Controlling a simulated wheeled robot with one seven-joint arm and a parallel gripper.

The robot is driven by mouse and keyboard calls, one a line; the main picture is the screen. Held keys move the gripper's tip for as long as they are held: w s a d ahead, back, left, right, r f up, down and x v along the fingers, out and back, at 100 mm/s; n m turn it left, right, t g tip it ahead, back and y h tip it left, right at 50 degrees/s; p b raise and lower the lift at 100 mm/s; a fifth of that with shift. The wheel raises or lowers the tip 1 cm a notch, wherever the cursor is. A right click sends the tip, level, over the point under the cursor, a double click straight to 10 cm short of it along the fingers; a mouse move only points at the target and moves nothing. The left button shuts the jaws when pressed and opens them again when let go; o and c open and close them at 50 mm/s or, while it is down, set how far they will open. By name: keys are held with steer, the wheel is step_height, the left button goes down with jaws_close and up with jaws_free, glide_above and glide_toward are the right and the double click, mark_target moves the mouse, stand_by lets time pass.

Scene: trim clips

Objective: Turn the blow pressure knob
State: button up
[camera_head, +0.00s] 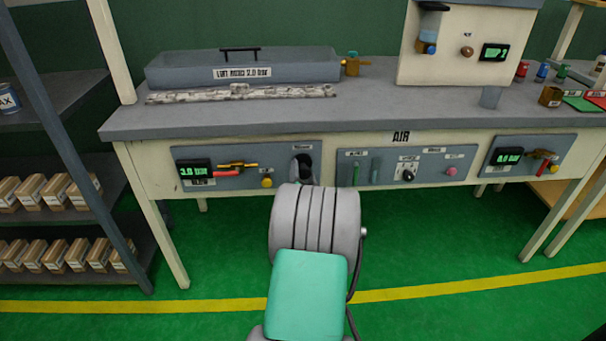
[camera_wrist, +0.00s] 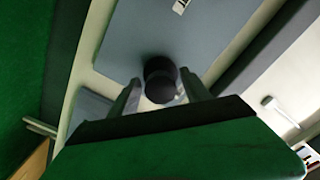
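The black round knob (camera_wrist: 160,85) stands out from a grey-blue panel in the wrist view. My gripper (camera_wrist: 160,78) has its two grey fingers apart, one on each side of the knob. A narrow gap shows between the knob and each fingertip, so the fingers seem not to press on it. In the head view the dark knob (camera_head: 303,162) shows on the left panel (camera_head: 225,177), right of the green "3.0" display (camera_head: 195,170).
The left panel also carries a red-handled brass valve (camera_head: 232,167) and a yellow button (camera_head: 266,182). A middle panel (camera_head: 385,176) has a black selector (camera_head: 408,176) and a pink button (camera_head: 451,171). The bench top (camera_head: 370,110) overhangs the panels. A shelf with boxes (camera_head: 56,190) stands left.

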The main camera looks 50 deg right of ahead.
jaws_close()
stand_by(0.4)
steer(key=shift+f+n+b, duration=0.15)
steer(key=shift+n+b, duration=0.15)
steer(key=shift+b, duration=0.1)
steer(key=shift+f+b, duration=0.1)
steer(key=shift+b, duration=0.2)
steer(key=n+b, duration=0.3)
steer(key=shift+f, duration=0.15)
steer(key=n+b, duration=0.4)
steer(key=b, duration=0.1)
steer(key=shift+s+n+b, duration=0.1)
steer(key=shift+n+b, duration=0.25)
steer(key=shift+n, duration=0.05)
steer(key=shift+r+n+b, duration=0.2)
steer(key=shift+n+b, duration=0.3)
steer(key=shift+b, duration=0.05)
